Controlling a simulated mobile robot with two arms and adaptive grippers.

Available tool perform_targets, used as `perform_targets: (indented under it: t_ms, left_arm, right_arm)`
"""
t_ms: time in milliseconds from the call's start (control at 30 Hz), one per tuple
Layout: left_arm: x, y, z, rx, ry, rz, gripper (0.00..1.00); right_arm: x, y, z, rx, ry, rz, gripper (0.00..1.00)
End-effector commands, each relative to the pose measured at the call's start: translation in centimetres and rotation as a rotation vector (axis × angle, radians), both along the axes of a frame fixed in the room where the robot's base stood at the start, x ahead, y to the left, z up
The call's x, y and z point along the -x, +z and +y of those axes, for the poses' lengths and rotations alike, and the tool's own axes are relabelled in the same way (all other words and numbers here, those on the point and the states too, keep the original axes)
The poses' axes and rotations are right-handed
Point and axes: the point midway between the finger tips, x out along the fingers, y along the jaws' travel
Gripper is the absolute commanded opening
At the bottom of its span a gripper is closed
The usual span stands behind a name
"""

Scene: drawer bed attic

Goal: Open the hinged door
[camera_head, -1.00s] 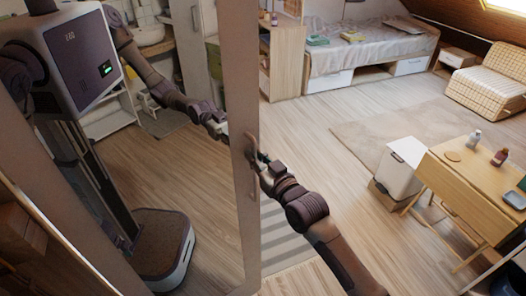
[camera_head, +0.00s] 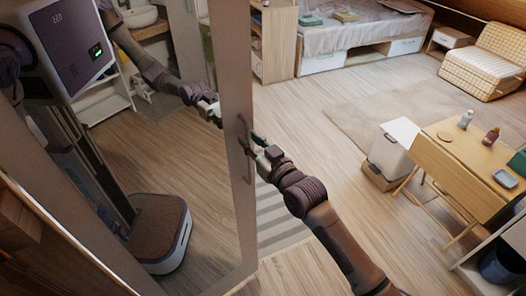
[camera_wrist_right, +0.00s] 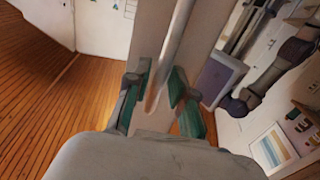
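The hinged door (camera_head: 236,60) is a tall mirrored panel on the left of the head view, standing at an angle. A slim vertical handle (camera_head: 246,137) sits near its right edge. My right gripper (camera_head: 257,144) is beside the handle, its fingers pointing at it. In the right wrist view the handle (camera_wrist_right: 177,45) is a pale bar that runs down between the two green-padded fingers (camera_wrist_right: 160,98). The fingers are apart, with gaps beside the bar; contact is unclear. My left gripper is out of view; the mirror shows a reflected arm of mine.
A folding wooden table (camera_head: 450,165) with bottles stands at the right, a white bin (camera_head: 391,148) beside it. A bed (camera_head: 350,35) and a woven chair (camera_head: 490,65) are at the back. The wooden floor between door and table is mostly clear.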

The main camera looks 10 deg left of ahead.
Motion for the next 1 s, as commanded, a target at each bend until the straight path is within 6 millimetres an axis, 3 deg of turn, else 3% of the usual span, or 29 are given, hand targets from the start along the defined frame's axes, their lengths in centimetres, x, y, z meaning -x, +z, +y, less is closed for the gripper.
perform_targets:
  t_ms: [300, 500, 1000]
  left_arm:
    - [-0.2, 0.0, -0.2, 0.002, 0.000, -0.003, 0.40]
    - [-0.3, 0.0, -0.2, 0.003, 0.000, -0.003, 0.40]
    - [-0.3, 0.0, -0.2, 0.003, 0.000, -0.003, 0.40]
  right_arm:
    - [4.8, -0.1, -4.8, 0.001, -0.001, 0.000, 0.23]
    - [6.9, 0.0, -7.0, 0.001, -0.001, -0.001, 0.23]
    - [7.6, 0.1, -7.6, -0.001, -0.001, -0.001, 0.23]
